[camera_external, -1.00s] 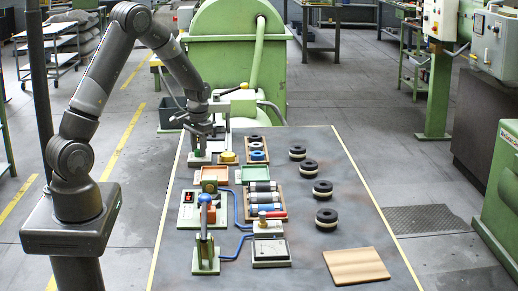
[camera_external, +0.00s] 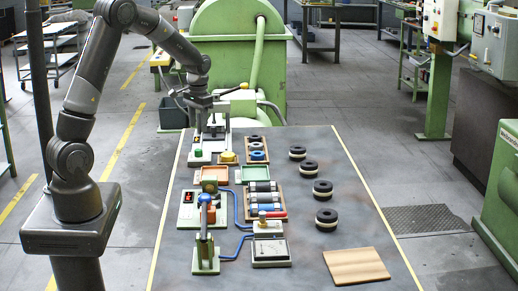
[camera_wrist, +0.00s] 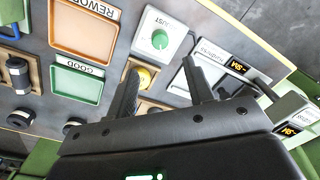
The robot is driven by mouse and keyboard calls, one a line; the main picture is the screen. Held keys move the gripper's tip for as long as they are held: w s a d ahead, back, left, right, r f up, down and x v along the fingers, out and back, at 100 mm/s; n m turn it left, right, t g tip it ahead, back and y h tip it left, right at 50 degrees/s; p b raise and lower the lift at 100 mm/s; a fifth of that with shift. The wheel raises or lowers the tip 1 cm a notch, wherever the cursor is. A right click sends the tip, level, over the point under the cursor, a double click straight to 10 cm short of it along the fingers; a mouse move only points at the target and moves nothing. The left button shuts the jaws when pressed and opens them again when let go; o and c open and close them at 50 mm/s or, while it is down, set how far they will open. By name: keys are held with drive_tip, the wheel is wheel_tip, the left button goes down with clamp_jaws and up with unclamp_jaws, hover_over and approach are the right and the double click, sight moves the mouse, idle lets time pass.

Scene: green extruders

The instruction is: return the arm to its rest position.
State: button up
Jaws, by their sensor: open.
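My arm (camera_external: 96,75) rises from its base at the left and bends over the far end of the table. My gripper (camera_external: 200,112) hangs above the far left part of the table, pointing down. In the wrist view, my gripper (camera_wrist: 162,72) has its two fingers spread apart with nothing held between them. A green knob (camera_wrist: 159,39) on a white box lies beyond the fingertips; it also shows in the external view (camera_external: 198,153) below the gripper.
The hardness tester (camera_wrist: 240,75) is close to the right finger. A yellow part (camera_wrist: 148,77) shows between the fingers. Orange (camera_wrist: 85,30) and green (camera_wrist: 78,83) trays lie left. A lever device (camera_external: 205,240) and several black rings (camera_external: 326,218) stand nearer on the table.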

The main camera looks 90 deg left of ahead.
drive_tip(key=shift+r, duration=0.65)
drive_tip(key=d+r+m+t, duration=0.1)
drive_tip(key=d+r, duration=0.3)
drive_tip(key=d, duration=0.3)
drive_tip(key=w+d+r+m+t, duration=0.1)
drive_tip(key=d+r, duration=0.3)
drive_tip(key=d, duration=0.3)
drive_tip(key=d+r+m+t, duration=0.1)
drive_tip(key=d+r+m, duration=0.1)
drive_tip(key=d+r, duration=0.35)
drive_tip(key=s+d+m+t, duration=0.1)
drive_tip(key=s+d, duration=0.4)
drive_tip(key=d, duration=0.5)
drive_tip(key=s+d+r+m+t, duration=0.1)
drive_tip(key=s+d+m+t, duration=0.1)
drive_tip(key=s+d, duration=0.4)
drive_tip(key=d+m, duration=0.1)
drive_tip(key=d, duration=0.2)
drive_tip(key=shift+s+d+r, duration=0.25)
drive_tip(key=shift+d+r, duration=0.05)
drive_tip(key=shift+d, duration=0.05)
drive_tip(key=shift+c, duration=0.5)
